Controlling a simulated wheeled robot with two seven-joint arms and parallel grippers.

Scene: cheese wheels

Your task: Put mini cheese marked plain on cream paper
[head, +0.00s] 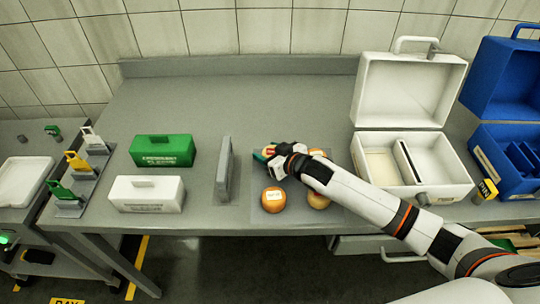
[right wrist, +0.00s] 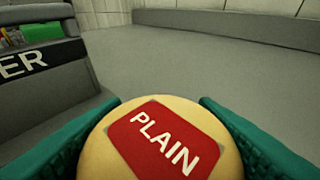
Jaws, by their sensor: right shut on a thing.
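My right gripper (head: 268,155) is shut on a mini cheese. In the right wrist view the cheese (right wrist: 160,145) is a pale yellow round with a red label reading PLAIN, between the green finger pads. In the head view the gripper mostly hides it, at the back left of a grey mat (head: 296,216). I cannot tell whether it is clear of the mat. An open white case (head: 440,190) stands to the right; its left compartment has a cream floor (head: 381,166), which may be the cream paper. My left gripper is not in view.
Other cheeses sit on the mat: one at front left (head: 273,200), one at front right (head: 318,200), one behind my arm. A grey upright stand (head: 223,170) is left of the mat. Green (head: 162,151) and white (head: 147,194) boxes stand farther left. The back is clear.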

